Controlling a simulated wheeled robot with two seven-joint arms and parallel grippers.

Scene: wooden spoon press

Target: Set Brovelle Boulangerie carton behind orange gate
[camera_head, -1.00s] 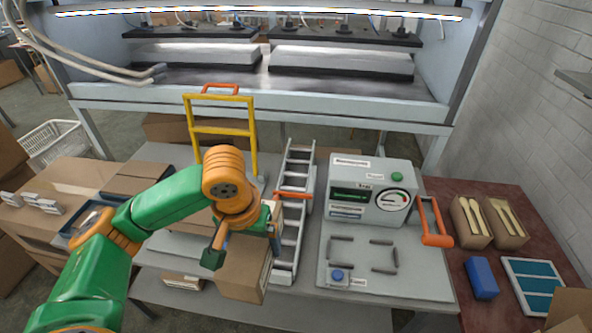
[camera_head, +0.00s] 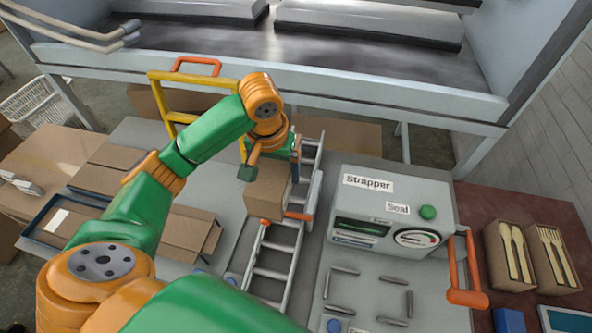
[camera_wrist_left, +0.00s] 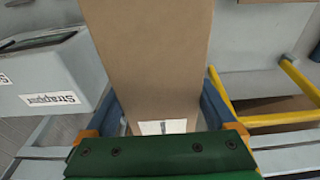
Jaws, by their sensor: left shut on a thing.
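My left gripper (camera_head: 273,160) is shut on a plain brown carton (camera_head: 266,192), held over the ladder-like metal track (camera_head: 277,262). In the wrist view the carton (camera_wrist_left: 150,55) is between the blue fingers (camera_wrist_left: 163,112), with a white label near the palm; I cannot read its name. The orange gate (camera_head: 298,216) crosses the track at the carton's lower near edge. The carton hides part of the gate and appears over or just beyond it; I cannot tell whether it touches the track. My right gripper is not in view.
The grey strapper machine (camera_head: 387,215) stands right of the track, with an orange handle (camera_head: 464,280). A yellow frame (camera_head: 165,100) stands behind at left. Flat brown cartons (camera_head: 180,232) lie at left. The press bench (camera_head: 300,85) spans the back.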

